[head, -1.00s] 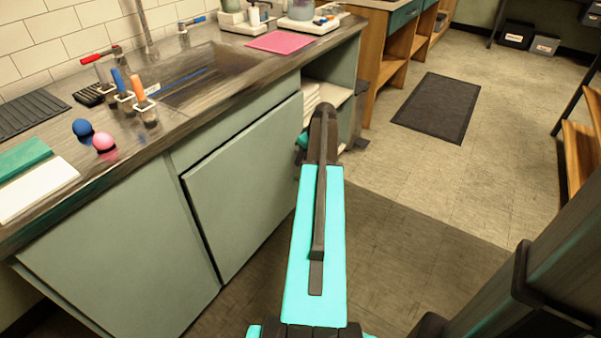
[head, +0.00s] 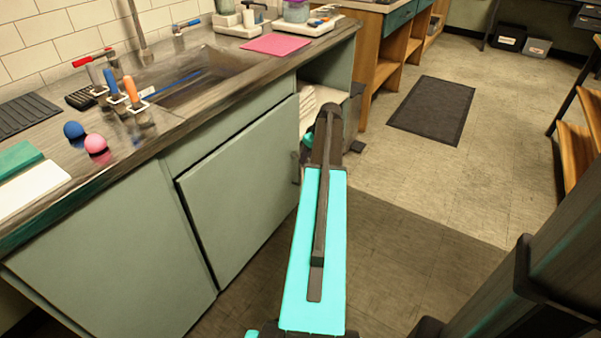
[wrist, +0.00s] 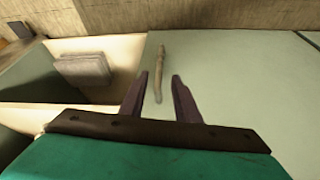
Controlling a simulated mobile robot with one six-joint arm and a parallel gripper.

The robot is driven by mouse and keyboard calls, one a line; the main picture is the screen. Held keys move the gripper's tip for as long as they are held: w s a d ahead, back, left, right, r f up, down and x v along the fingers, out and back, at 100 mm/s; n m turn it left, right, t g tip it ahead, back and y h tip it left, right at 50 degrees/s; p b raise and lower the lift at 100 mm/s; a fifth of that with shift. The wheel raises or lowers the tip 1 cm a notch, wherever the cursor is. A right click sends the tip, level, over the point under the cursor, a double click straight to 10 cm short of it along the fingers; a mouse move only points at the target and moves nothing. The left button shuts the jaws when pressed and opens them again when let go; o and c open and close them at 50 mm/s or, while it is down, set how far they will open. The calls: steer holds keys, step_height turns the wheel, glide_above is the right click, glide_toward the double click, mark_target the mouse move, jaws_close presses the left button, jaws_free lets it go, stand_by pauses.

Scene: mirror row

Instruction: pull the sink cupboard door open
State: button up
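The sink cupboard door (head: 238,190) is a flat grey-green panel below the sink, and it looks closed. In the wrist view the door (wrist: 235,75) fills the right side. My gripper (wrist: 160,77) is open. Its two dark fingers lie on either side of the handle's line, with clear gaps; I cannot tell how far the tips are from the door.
An open shelf bay with folded white cloths (wrist: 84,69) adjoins the door. The counter above holds a sink (head: 195,82), a pink mat (head: 276,44) and two balls. A dark floor mat (head: 432,109) lies beyond. The floor right of the cupboard is clear.

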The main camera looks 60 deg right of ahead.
steer(key=b, duration=0.3)
glide_above(300, 183)
steer(key=f, duration=1)
steer(key=shift+w+d+f, duration=0.25)
steer(key=shift+d+f, duration=0.05)
jaws_close()
